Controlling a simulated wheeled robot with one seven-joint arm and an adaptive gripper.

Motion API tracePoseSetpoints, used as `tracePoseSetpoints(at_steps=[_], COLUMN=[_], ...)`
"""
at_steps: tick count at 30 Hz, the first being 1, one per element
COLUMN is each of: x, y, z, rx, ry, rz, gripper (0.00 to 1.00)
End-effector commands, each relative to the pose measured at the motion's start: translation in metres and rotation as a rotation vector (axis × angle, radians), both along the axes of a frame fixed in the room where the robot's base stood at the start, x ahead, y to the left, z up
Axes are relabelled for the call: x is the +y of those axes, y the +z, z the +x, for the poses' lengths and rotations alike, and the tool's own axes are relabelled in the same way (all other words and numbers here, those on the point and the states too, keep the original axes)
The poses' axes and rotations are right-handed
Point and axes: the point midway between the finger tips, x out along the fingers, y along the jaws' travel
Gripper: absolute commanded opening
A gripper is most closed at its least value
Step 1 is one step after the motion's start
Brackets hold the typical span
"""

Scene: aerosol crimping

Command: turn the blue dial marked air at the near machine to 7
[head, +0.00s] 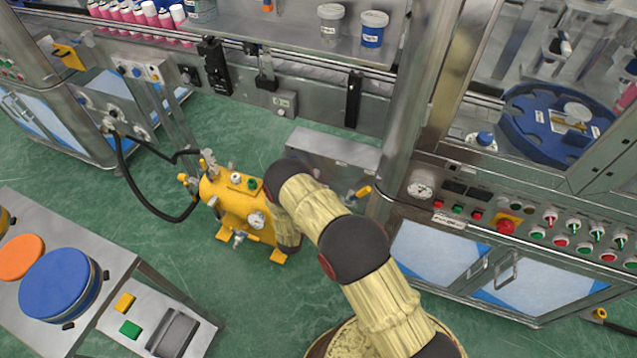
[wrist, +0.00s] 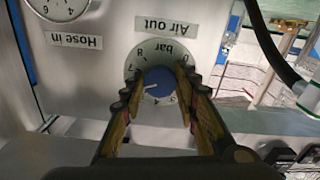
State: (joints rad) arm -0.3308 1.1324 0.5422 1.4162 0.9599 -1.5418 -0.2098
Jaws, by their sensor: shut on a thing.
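The blue dial (wrist: 160,82) sits in the middle of the wrist view, on a round plate with a number scale marked bar (wrist: 160,52). The label Air out (wrist: 166,25) shows above it, upside down in this view. A white pointer line on the dial points to the left in the picture; the number it meets is too small to read. My gripper (wrist: 158,84) is shut on the dial, one finger on each side. In the head view my arm hides the gripper and the dial.
In the wrist view a gauge (wrist: 60,8) and a Hose in label (wrist: 74,40) are left of the dial; a dark hose (wrist: 268,45) runs at right. In the head view a yellow tank (head: 232,208) stands beside my arm.

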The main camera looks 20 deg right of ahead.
Motion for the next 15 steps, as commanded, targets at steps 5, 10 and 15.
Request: tracePoseSetpoints(at_steps=[5, 10, 15], x=[0.0002, 0.0002, 0.0005], y=[-0.0002, -0.0006, -0.0012], z=[0.0, -0.0001, 0.0002], rx=[-0.004, -0.029, -0.086], ry=[0.0, 0.001, 0.001], rz=[0.005, 0.041, 0.12], gripper=[0.05, 0.05, 0.05])
